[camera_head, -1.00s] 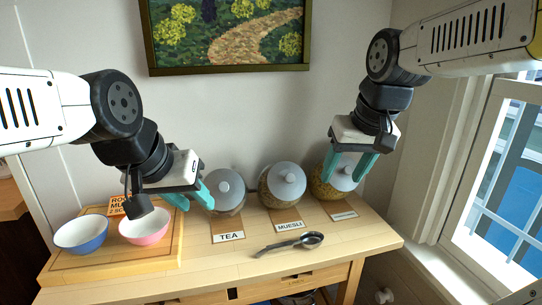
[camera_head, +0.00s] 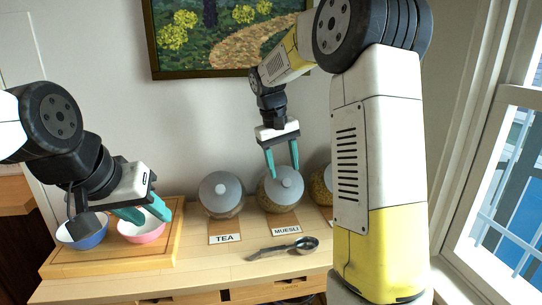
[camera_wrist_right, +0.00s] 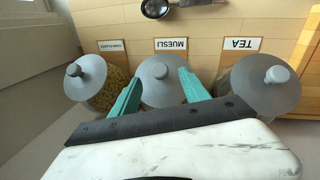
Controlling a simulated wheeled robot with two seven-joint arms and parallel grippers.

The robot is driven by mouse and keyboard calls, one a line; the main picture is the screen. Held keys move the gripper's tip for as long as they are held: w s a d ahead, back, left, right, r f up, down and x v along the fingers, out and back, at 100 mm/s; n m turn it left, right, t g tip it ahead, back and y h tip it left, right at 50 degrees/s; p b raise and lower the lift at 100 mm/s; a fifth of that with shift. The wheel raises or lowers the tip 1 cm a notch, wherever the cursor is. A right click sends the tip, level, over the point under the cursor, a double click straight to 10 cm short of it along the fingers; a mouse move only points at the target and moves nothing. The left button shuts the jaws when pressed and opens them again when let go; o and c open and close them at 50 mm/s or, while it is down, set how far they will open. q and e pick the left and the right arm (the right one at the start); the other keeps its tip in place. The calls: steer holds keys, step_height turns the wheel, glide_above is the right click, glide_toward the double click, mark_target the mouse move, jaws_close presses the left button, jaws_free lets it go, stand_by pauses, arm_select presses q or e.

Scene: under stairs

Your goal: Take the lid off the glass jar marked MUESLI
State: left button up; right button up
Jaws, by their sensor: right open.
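The MUESLI jar (camera_head: 284,207) is a round glass jar with a wide grey lid (camera_head: 268,189) and a round knob on top. It stands behind its MUESLI label (camera_head: 287,231), with the lid on. My right gripper (camera_head: 283,173) is open and points down over this lid, with its teal fingers apart on either side of the knob. In the right wrist view, the MUESLI lid (camera_wrist_right: 160,90) lies between the fingers; contact cannot be told. My left gripper (camera_head: 148,214) is open and empty over the pink bowl (camera_head: 141,233), away from the jars.
The TEA jar (camera_head: 221,193) stands left of the MUESLI jar. A third lidded jar (camera_wrist_right: 88,80) is on its other side, partly hidden by my right arm in the head view. A dark spoon (camera_head: 283,248) lies in front. A blue bowl (camera_head: 82,236) sits on a wooden tray (camera_head: 100,262).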

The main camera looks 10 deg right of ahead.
mark_target(286, 181)
steer(key=shift+w+d+f, duration=0.1)
steer(key=shift+d+f, duration=0.1)
steer(key=shift+f, duration=0.8)
steer(key=shift+d+f, duration=0.2)
steer(key=shift+f, duration=0.8)
jaws_close()
